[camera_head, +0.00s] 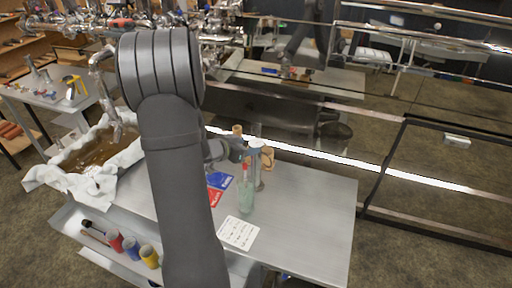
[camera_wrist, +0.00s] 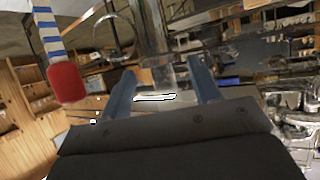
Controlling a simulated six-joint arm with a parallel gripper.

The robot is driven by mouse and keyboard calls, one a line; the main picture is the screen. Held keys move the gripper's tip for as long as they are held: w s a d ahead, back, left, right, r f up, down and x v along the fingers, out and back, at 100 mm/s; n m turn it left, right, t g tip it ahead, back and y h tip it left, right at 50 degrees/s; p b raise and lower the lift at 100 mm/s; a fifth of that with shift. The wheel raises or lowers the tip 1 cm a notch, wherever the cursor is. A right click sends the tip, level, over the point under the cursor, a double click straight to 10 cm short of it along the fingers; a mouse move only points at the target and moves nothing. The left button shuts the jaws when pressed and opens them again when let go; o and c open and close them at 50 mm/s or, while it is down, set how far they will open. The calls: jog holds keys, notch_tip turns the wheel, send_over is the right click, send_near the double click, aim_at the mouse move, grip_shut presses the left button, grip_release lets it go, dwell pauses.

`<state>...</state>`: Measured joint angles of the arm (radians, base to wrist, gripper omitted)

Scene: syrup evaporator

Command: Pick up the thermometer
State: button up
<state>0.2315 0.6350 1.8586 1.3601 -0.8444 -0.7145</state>
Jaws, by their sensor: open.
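A slim upright item with a red upper part (camera_head: 244,172) stands in or just behind a pale green glass container (camera_head: 246,198) on the metal table; it may be the thermometer, but it is too small to tell. My gripper (camera_head: 246,154) is close above and beside it, partly hidden by my arm. In the wrist view, my gripper (camera_wrist: 163,84) has its two blue fingers spread apart, with nothing clearly held between them. A red-ended rod with blue and white stripes (camera_wrist: 67,83) shows left of the fingers, outside them. I cannot tell if it is the thermometer.
A white card (camera_head: 238,233) and a red and blue card (camera_head: 218,186) lie on the metal table (camera_head: 315,215). Tan items stand behind the gripper. A pan of brown liquid (camera_head: 95,152) with white cloth is at left. Red, blue and yellow cylinders sit on a lower shelf.

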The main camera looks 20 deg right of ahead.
aim_at(254, 144)
jog(key=x, duration=0.5)
jog(key=shift+d, duration=0.3)
jog(key=c, duration=0.5)
notch_tip(254, 144, up, 19)
dwell(0.6)
